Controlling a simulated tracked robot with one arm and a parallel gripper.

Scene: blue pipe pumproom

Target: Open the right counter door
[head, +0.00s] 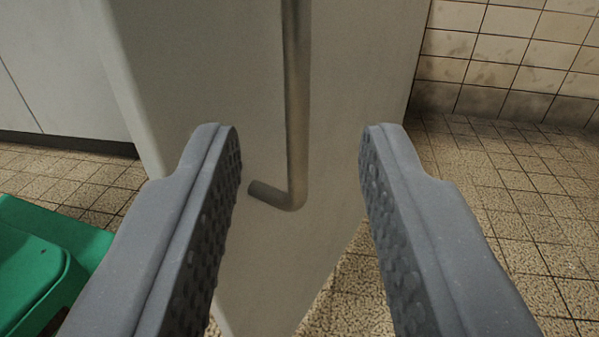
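A pale grey door panel (345,90) with a lighter left edge (130,100) fills the middle of the head view. It stands out from the cabinet fronts, with floor showing on both sides of its lower part, so it looks swung open. A vertical metal bar handle (297,100) is on its face, with its lower end bent in toward the panel. My gripper (298,140) is open, with one finger on each side of the handle in the picture. The handle appears closer to the left finger, and I see no clear contact. The top of the door is out of view.
A grey cabinet front (60,70) with a dark base stands at the back left. A green object (40,260) is at the lower left, close to my left finger. Tiled floor (510,200) is clear on the right, up to a stained tiled wall (500,60).

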